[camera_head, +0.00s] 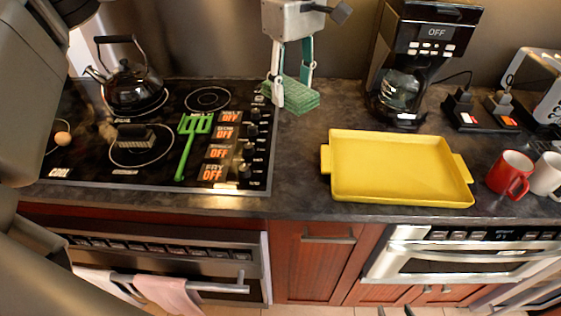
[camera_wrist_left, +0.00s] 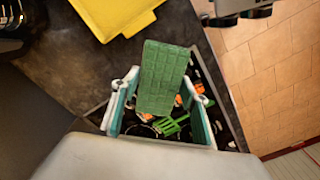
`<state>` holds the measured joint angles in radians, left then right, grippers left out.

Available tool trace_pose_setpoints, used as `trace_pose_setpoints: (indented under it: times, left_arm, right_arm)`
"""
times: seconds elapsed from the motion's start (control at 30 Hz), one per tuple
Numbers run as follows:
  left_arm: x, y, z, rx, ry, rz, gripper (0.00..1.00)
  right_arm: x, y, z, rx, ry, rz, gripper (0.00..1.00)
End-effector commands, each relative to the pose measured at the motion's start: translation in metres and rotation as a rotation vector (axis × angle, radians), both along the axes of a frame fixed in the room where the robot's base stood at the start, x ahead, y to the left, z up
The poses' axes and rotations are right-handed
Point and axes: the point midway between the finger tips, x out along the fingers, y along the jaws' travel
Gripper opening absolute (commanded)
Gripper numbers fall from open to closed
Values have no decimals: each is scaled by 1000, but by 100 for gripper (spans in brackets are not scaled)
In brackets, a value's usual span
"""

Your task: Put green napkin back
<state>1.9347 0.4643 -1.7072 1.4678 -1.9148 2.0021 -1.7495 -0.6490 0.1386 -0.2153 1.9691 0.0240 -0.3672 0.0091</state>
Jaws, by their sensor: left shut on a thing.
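The green napkin (camera_head: 300,97) is a thick, textured block held just above the counter, between the stove and the coffee maker. My left gripper (camera_head: 292,92) comes down from above and is shut on it. In the left wrist view the napkin (camera_wrist_left: 163,75) stands out between the two teal fingers of the left gripper (camera_wrist_left: 160,105). Two small dark tips at the bottom edge of the head view may be my right gripper (camera_head: 395,311); too little shows to tell its state.
A yellow tray (camera_head: 400,140) lies on the counter to the right. A coffee maker (camera_head: 422,60) stands behind it. A red mug (camera_head: 511,174) and white mug (camera_head: 547,175) stand at the right. The stove (camera_head: 75,165) holds a kettle (camera_head: 128,85) and green spatula (camera_head: 187,150).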

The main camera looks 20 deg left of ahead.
Motion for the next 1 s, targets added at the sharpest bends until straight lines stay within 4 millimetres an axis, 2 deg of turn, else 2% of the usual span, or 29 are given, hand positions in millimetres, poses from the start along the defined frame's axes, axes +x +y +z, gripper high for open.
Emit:
trace_pose_setpoints:
  times: [0.5,0.6,0.87,1.0]
  left_arm:
    - [-1,0,-121,-1,6,1,21]
    - [-1,0,-137,-1,4,1,21]
    - [0,1,-155,0,1,2,21]
    - [-1,0,-173,-1,5,1,21]
  right_arm:
    - [-2,-3,-2,-6,10,-1,40]
    - [-2,-3,-2,-7,10,-1,40]
    - [-2,-4,-1,-8,11,-2,40]
    - [-2,-5,0,-9,11,-4,40]
